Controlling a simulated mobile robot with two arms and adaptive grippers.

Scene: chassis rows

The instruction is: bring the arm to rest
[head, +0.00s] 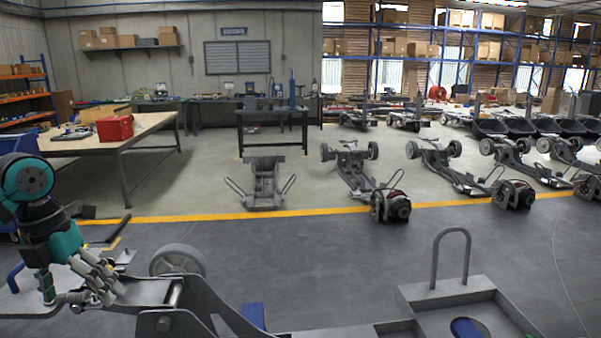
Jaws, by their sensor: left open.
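My left arm comes in from the left edge in teal and dark grey. My left gripper (96,277) is at the lower left, with its grey fingers pointing down and to the right. It is open, and I see nothing between its fingers. It hangs close to the near end of a grey chassis (200,306); I cannot tell whether it touches it. My right gripper is not in view.
A grey wheel (178,260) and an upright loop handle (436,262) stand close in front. Beyond the yellow floor line (320,212) are a grey frame (264,183) and several wheeled chassis (355,170). A workbench (110,134) stands left.

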